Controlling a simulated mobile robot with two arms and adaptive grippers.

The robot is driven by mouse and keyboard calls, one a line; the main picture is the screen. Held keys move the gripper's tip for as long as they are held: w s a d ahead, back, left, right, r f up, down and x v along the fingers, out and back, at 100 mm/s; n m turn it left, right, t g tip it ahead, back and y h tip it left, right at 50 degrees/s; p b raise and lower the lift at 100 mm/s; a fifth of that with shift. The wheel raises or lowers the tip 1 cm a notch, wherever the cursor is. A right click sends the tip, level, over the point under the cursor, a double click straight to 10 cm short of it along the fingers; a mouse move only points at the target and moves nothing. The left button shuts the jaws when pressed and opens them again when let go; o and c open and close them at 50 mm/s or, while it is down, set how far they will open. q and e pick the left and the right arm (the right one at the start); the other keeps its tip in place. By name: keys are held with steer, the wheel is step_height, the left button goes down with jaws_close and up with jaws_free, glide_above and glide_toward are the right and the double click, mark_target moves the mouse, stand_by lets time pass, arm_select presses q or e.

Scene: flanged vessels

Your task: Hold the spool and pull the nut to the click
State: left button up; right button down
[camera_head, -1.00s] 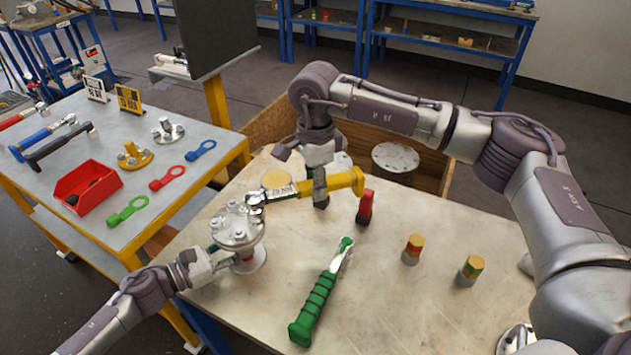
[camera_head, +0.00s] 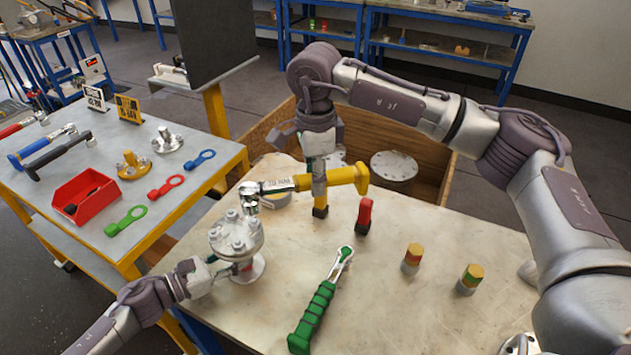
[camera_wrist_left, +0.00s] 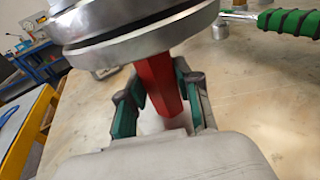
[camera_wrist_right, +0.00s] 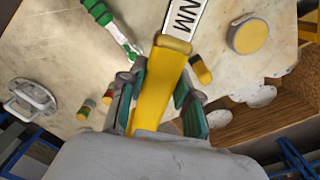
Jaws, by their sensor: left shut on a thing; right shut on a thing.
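The spool (camera_head: 238,236) stands upright on the bench, a silver flanged vessel with several bolts and nuts on its top flange. My left gripper (camera_head: 222,271) is at its neck; in the left wrist view the fingers (camera_wrist_left: 158,82) are shut around the red neck (camera_wrist_left: 170,92) below the flange. My right gripper (camera_head: 320,190) is shut on the yellow handle (camera_head: 340,177) of a torque wrench marked 20 NM. The right wrist view shows the handle (camera_wrist_right: 157,92) between the fingers. The wrench's socket head (camera_head: 249,192) is above the far side of the flange, seemingly clear of the nuts.
A wooden crate (camera_head: 433,178) stands behind. The left table holds a red bin (camera_head: 87,199), ring spanners and wrenches.

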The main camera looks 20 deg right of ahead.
arm_select(q)
steer(key=o, duration=1.1)
steer(key=shift+a, duration=0.15)
steer(key=v, duration=1.1)
steer(key=shift+a, duration=0.3)
steer(key=shift+s+a, duration=0.1)
steer(key=shift+a, duration=0.05)
